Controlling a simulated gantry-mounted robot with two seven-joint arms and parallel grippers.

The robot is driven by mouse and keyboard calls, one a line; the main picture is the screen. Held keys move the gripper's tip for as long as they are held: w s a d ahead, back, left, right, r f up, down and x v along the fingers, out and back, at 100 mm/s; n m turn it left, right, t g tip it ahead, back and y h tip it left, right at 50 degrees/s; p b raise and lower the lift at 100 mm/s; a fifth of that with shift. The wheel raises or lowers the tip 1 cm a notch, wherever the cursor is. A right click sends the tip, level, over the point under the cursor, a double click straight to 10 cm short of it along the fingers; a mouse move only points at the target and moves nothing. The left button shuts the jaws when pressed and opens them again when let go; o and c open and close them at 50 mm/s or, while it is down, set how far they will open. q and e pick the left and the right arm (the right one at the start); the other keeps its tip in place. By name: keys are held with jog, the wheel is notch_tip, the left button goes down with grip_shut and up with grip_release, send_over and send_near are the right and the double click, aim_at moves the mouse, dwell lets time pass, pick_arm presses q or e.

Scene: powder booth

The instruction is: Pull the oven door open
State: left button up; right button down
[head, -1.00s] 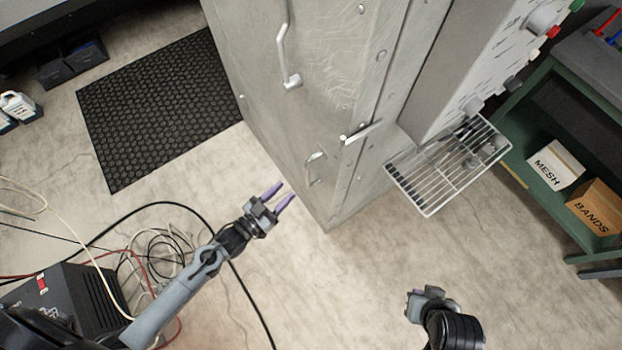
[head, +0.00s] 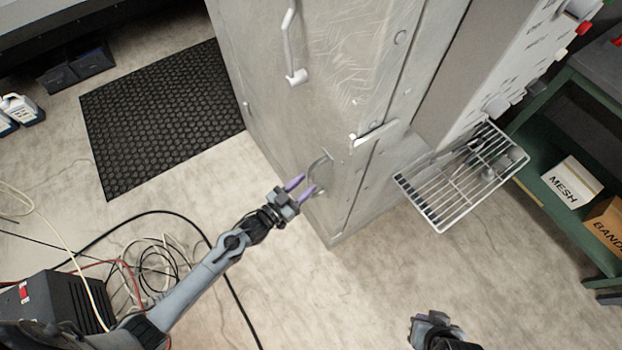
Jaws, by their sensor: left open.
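The grey metal oven door (head: 310,100) fills the upper middle of the head view and looks shut against its frame. A long bar handle (head: 289,45) is on its upper part. A small curved handle (head: 318,166) is lower, near the door's edge. A latch lever (head: 375,134) sits at the seam to the right. My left gripper (head: 301,187) is open, its purple fingertips at the small curved handle; I cannot tell whether they touch it. My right gripper (head: 432,322) is at the bottom edge, partly cut off, its fingers unclear.
A wire rack (head: 460,178) juts out right of the oven. A green shelf (head: 545,190) with a MESH box (head: 567,182) stands at the right. A black mat (head: 160,115) lies at the left. Cables and a black box (head: 60,305) lie at lower left.

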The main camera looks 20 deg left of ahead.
aim_at(309, 182)
pick_arm(q)
jog(key=shift+x, duration=1.65)
grip_shut()
